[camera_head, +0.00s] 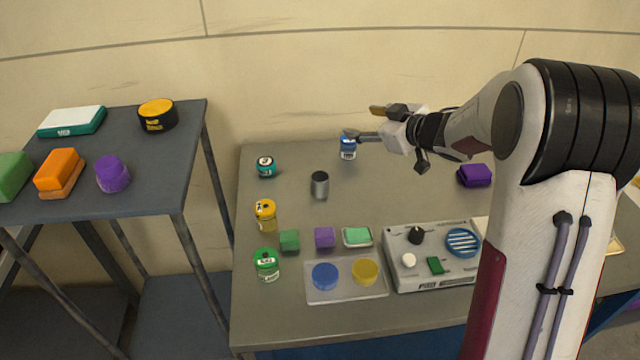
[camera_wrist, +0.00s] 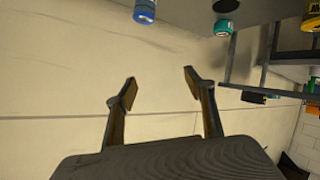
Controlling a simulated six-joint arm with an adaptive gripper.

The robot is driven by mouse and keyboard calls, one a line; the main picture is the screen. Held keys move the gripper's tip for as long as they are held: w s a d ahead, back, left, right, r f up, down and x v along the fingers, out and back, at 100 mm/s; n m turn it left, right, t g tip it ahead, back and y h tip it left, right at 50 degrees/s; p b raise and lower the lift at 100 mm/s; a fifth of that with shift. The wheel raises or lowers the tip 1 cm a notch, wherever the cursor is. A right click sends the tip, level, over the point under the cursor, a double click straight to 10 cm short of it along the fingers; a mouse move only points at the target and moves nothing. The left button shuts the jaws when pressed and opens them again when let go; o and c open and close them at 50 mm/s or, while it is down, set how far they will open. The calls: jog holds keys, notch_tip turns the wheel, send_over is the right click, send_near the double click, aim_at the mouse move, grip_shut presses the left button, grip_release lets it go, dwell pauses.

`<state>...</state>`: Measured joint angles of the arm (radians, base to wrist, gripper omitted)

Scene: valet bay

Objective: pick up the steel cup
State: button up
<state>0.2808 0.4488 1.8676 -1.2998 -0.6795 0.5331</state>
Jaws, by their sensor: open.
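The steel cup (camera_head: 320,185) is a small grey metal cylinder with a dark top. It stands upright on the grey table, left of my arm, with clear table around it. My gripper (camera_head: 364,121) is open, to the right of the cup and nearer the back wall, beside the blue-and-white bottle (camera_head: 348,148). In the wrist view my open gripper (camera_wrist: 160,78) has nothing between its fingers, with the wall behind them. A dark round shape at the top edge there may be the cup, but I cannot tell.
A teal jar (camera_head: 265,166) stands left of the cup. A yellow jar (camera_head: 265,214), green jar (camera_head: 266,264), small blocks, a clear tray (camera_head: 346,293) and a control panel (camera_head: 403,279) are nearer the front. A purple block (camera_head: 474,175) is at right. A side table (camera_head: 150,190) stands left.

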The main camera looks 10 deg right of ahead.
notch_tip(320, 180, down, 7)
jog(key=a+n+g+y, duration=0.2)
jog(key=a+y, duration=0.1)
jog(key=n+g+y, duration=0.1)
jog(key=g+y, duration=0.2)
send_near(328, 179)
jog(key=x, duration=0.2)
jog(key=f+x, duration=0.1)
jog(key=x, duration=0.1)
jog(key=shift+s+a, duration=0.1)
jog(key=shift+a, duration=0.05)
jog(key=shift+a+f+g, duration=0.1)
jog(key=shift+g, duration=0.2)
jog(key=shift+x, duration=1.1)
jog(key=shift+a, duration=0.1)
jog(key=shift+w+a+f, duration=0.25)
jog(key=shift+w+a, duration=0.6)
jog(key=shift+a, duration=0.15)
jog(key=shift+w+a+f, duration=0.3)
jog(key=shift+w+a, duration=0.55)
jog(key=shift+a, duration=0.2)
